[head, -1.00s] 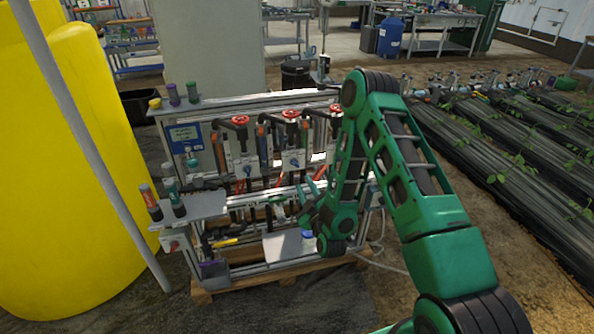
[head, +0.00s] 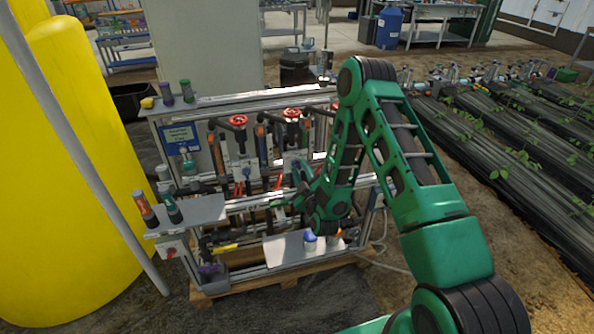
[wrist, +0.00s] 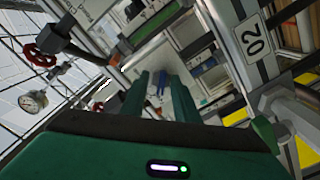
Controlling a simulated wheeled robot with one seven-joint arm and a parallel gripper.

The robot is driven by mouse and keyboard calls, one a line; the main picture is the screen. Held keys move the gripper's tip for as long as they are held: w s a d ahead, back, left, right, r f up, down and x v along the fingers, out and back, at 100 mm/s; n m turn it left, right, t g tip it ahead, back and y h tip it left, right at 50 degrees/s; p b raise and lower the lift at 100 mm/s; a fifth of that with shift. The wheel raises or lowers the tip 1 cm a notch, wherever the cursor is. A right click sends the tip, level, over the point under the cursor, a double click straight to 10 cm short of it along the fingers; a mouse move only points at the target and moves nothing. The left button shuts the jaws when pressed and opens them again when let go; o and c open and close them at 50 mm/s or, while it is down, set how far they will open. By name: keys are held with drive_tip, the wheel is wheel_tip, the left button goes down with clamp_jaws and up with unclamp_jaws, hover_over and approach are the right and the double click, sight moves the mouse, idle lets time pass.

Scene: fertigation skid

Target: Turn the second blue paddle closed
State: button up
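The skid's panel carries white valve plates with red handwheels above them. The fingers are apart, and contact with the paddle cannot be made out. In the head view my gripper (head: 297,190) is in front of the second valve plate (head: 291,160) from the left and hides most of its paddle.
A label reading 02 (wrist: 255,42) is on a metal post right of my gripper. A red handwheel (wrist: 41,55) and a gauge (wrist: 33,101) are at left. Bottles (head: 146,208) stand on the left shelf; a yellow tank (head: 85,170) is further left.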

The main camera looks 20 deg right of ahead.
drive_tip(key=shift+a, duration=0.15)
drive_tip(key=shift+a, duration=0.15)
clamp_jaws()
drive_tip(key=shift+m, duration=0.3)
drive_tip(key=m, duration=0.3)
drive_tip(key=shift+a, duration=0.15)
drive_tip(key=shift+m, duration=2.5)
unclamp_jaws()
